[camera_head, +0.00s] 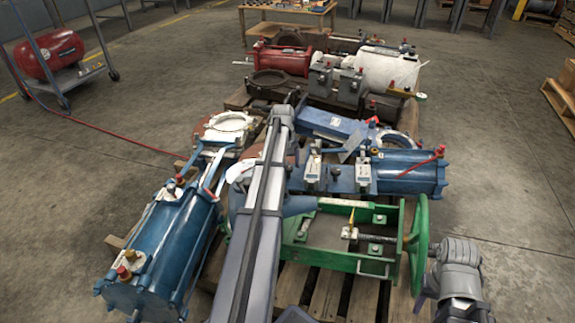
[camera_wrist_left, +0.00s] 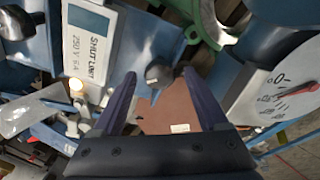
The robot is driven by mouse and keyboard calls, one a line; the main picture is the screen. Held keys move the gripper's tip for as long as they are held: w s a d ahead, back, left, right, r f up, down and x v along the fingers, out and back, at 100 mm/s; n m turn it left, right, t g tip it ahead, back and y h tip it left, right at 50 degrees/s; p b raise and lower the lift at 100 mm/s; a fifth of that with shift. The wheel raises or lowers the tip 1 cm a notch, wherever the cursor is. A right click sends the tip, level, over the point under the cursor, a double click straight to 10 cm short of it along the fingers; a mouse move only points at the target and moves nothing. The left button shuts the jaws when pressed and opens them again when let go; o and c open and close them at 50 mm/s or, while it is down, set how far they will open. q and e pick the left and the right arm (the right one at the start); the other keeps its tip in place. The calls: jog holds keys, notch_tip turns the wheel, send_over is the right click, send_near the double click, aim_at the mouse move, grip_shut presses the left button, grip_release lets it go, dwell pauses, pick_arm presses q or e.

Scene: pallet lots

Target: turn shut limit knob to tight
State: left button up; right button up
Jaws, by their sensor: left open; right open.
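In the left wrist view, a small dark grey knob (camera_wrist_left: 157,72) with a pointed lower end stands beside a white label plate (camera_wrist_left: 91,42) that reads SHUT LIMIT, 250 V 5 A. My left gripper (camera_wrist_left: 160,78) is open. Its two dark fingers lie on either side of the knob, with a gap visible on both sides. I cannot tell how deep the knob sits between them. In the head view my left arm reaches over the pallet and its gripper cannot be made out. The tight mark is not readable.
A round white dial (camera_wrist_left: 285,88) with a red pointer is close to the right finger. In the head view, blue actuators (camera_head: 165,245), a green frame with a handwheel (camera_head: 418,240) and red equipment (camera_head: 285,58) crowd the pallet. A red compressor (camera_head: 50,53) stands upper left.

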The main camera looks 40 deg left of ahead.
aim_at(288, 166)
pick_arm(q)
jog(key=r+p, duration=0.4)
jog(key=r, duration=0.1)
jog(key=r+p, duration=0.2)
jog(key=p, duration=0.1)
jog(key=shift+s+r, duration=0.3)
jog(key=shift+s, duration=0.05)
jog(key=n, duration=0.4)
jog(key=shift+w+a+f, duration=0.1)
jog(key=shift+w, duration=0.15)
jog(key=n, duration=0.4)
jog(key=shift+w+g, duration=0.15)
jog(key=shift+g, duration=0.25)
jog(key=n, duration=0.6)
jog(key=shift+w+a+f, duration=0.1)
jog(key=shift+w, duration=0.1)
jog(key=n, duration=0.4)
jog(key=shift+w+g, duration=0.1)
jog(key=shift+g, duration=0.3)
jog(key=shift+f, duration=0.1)
